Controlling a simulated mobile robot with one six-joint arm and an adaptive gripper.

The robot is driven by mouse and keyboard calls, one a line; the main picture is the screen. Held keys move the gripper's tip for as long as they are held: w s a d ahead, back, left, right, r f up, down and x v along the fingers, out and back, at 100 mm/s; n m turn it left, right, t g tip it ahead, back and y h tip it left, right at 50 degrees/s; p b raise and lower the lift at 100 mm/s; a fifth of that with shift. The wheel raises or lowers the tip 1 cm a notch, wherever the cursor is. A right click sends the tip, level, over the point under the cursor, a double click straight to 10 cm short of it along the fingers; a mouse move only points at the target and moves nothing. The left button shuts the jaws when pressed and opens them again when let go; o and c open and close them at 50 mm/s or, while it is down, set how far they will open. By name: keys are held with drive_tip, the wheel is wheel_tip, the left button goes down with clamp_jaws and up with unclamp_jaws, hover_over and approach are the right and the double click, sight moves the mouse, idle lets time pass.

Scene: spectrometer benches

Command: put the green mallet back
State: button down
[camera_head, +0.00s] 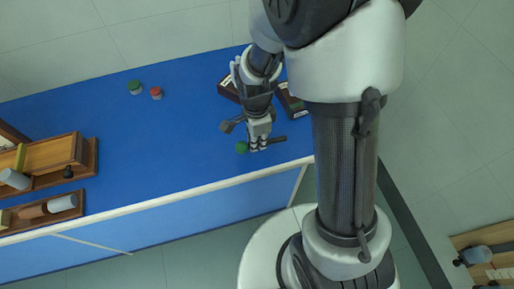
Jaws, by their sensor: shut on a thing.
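My gripper (258,148) is over the blue bench near its front edge, pointing down. It is shut on the green mallet. The mallet's green head (242,147) shows just left of the fingers. A dark bar, which looks like its handle (277,140), sticks out to the right. The fingers hide the middle of the mallet. I cannot tell whether the mallet touches the bench top or is held just above it.
Dark trays (293,104) stand behind my gripper, partly hidden by my arm. A green-topped piece (135,87) and a red-topped piece (156,93) stand at the back. Wooden racks (50,155) with cylinders are at the left. The blue bench (160,140) between is clear.

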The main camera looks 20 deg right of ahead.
sight(257, 154)
drive_tip(key=shift+f+b, duration=0.7)
drive_tip(key=shift+f, duration=1.3)
drive_tip(key=shift+f, duration=0.2)
drive_tip(key=c, duration=1.6)
unclamp_jaws()
drive_tip(key=shift+c, duration=0.2)
drive_tip(key=shift+r, duration=0.15)
